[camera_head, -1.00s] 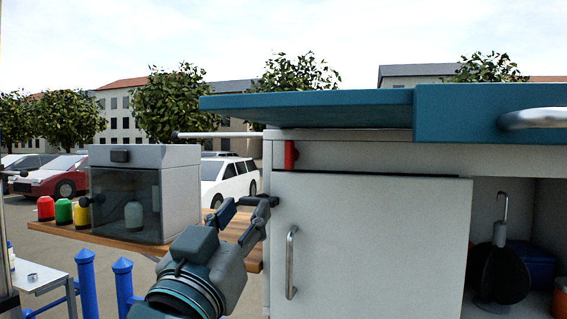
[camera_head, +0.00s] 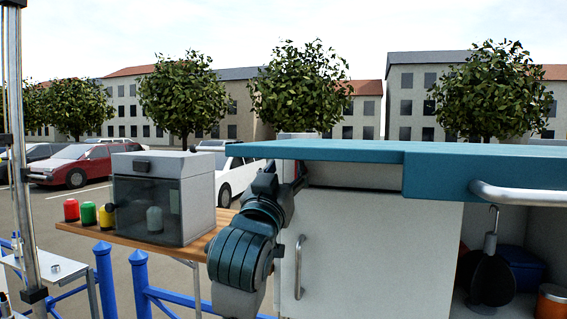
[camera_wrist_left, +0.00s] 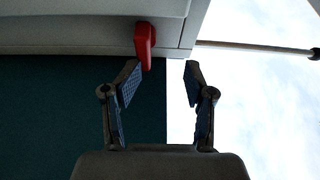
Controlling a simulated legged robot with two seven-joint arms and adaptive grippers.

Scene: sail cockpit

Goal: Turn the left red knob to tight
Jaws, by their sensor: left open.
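The red knob (camera_wrist_left: 145,43) shows in the left wrist view, jutting from a pale cabinet panel near the top centre. My left gripper (camera_wrist_left: 162,68) is open, with its two blue-padded fingers pointing at the panel. The left finger's tip is right at the knob's free end; I cannot tell if they touch. The right finger is apart from the knob, against the sky. In the head view my left arm reaches the cabinet's upper left corner, and the left gripper (camera_head: 288,180) is mostly hidden behind my wrist. The knob is largely hidden there too. My right gripper is out of view.
A teal top (camera_head: 340,150) overhangs the white cabinet (camera_head: 375,245), just beside my arm. A steel door handle (camera_head: 299,267) is close by. A small oven (camera_head: 195,205) and coloured jars stand on a wooden shelf (camera_head: 120,238) at the left. Blue railings (camera_head: 140,280) lie below.

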